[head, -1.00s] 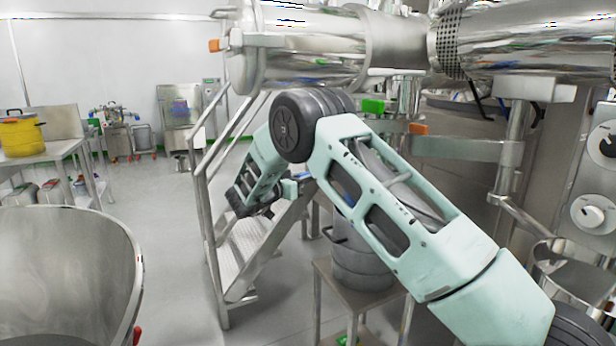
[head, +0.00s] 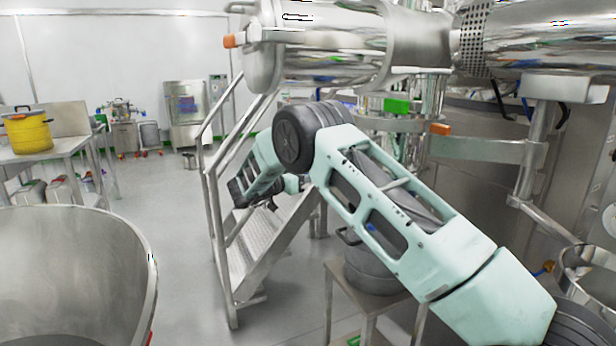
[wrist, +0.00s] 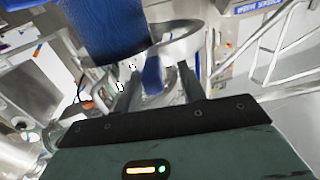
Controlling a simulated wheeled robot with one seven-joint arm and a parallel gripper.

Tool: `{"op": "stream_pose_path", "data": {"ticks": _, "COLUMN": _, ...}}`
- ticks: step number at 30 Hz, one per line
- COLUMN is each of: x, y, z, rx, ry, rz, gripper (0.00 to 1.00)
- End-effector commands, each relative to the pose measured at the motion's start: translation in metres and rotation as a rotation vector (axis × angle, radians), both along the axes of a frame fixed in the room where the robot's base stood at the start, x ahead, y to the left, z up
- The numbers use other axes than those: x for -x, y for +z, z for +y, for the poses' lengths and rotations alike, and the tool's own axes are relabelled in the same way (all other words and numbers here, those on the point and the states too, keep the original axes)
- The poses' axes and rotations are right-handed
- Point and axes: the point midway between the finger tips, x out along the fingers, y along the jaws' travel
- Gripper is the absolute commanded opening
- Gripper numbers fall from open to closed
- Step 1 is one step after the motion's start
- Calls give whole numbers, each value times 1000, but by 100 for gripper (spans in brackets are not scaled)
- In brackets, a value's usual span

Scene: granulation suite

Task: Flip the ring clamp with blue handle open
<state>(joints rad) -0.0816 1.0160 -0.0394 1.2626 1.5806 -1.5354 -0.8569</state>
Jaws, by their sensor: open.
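In the wrist view a blue handle (wrist: 152,75) shows between the two dark fingers of my gripper (wrist: 158,78). The fingers are apart, with the handle's lower end in the gap; I cannot tell whether either finger touches it. A curved shiny metal band (wrist: 183,45), perhaps part of the ring clamp, lies just beyond the handle. A larger blue piece (wrist: 108,30) fills the upper left of that view, very near the camera. In the head view my arm hides the gripper's fingertips, and I cannot make out the blue-handled clamp there.
Metal stairs with railings (head: 209,190) stand left of my arm. A large steel vessel (head: 75,265) fills the lower left. A steel drum (head: 370,272) stands on a small table behind my arm. Large horizontal steel cylinders (head: 335,50) hang above. Open floor lies at left centre.

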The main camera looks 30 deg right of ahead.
Motion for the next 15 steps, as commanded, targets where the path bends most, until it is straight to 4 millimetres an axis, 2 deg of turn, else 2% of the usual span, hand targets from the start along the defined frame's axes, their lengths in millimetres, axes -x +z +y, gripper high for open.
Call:
{"op": "stream_pose_path", "data": {"ticks": 8, "x": 1, "y": -3, "z": 2, "rx": -2, "ry": -2, "rz": 4, "gripper": 40}}
{"op": "stream_pose_path", "data": {"ticks": 11, "x": 2, "y": -4, "z": 10, "rx": -3, "ry": -2, "rz": 4, "gripper": 40}}
{"op": "stream_pose_path", "data": {"ticks": 15, "x": 3, "y": -5, "z": 34, "rx": -2, "ry": 1, "rz": 4, "gripper": 40}}
